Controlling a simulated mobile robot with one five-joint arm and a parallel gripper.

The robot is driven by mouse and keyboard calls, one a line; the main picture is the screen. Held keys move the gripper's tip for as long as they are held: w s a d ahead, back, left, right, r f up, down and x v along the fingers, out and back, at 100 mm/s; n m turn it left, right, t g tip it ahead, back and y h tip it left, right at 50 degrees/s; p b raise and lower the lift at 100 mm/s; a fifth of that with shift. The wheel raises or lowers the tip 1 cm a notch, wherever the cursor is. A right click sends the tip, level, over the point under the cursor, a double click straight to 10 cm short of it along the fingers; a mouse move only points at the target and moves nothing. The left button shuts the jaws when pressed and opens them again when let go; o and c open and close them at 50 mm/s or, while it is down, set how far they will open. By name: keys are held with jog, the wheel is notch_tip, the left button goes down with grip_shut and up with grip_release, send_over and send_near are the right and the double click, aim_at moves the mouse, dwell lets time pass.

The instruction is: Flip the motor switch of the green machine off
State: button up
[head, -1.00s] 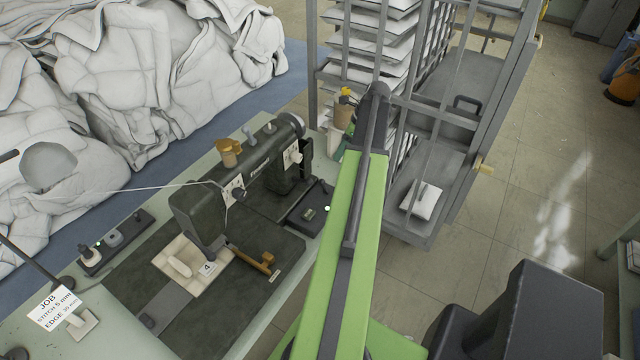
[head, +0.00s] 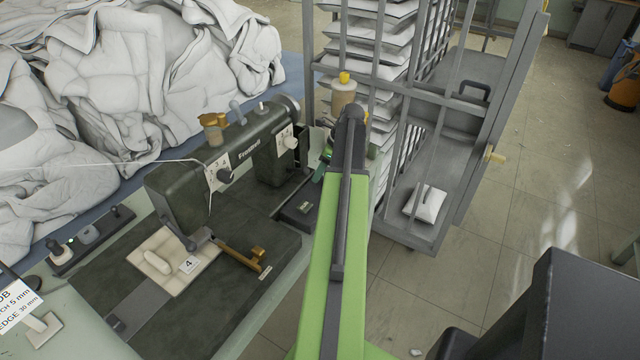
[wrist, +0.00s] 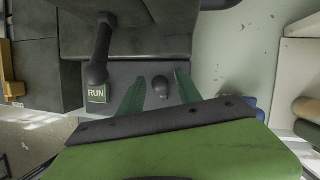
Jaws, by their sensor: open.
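The dark green sewing machine (head: 180,195) stands on the table in the head view. A dark switch box (head: 297,214) sits at its right end, partly hidden by my arm. In the wrist view the box's grey top (wrist: 206,73) carries a green RUN label (wrist: 97,94), a dark lever (wrist: 102,50) reaching down to just above that label, and a dark round knob (wrist: 161,86). My gripper (wrist: 160,90) is open, its green fingers on either side of the knob; contact cannot be told. In the head view the fingertips are mostly hidden behind my arm.
White duvet heaps (head: 120,80) fill the back left. A grey rack cart (head: 425,130) with folded white pieces stands right of the table. A thread cone (head: 343,92) stands behind my arm. Open floor (head: 530,220) lies to the right.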

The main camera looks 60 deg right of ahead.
jog(key=shift+w+f, duration=0.15)
jog(key=shift+f, duration=0.1)
jog(key=shift+c, duration=0.4)
grip_shut()
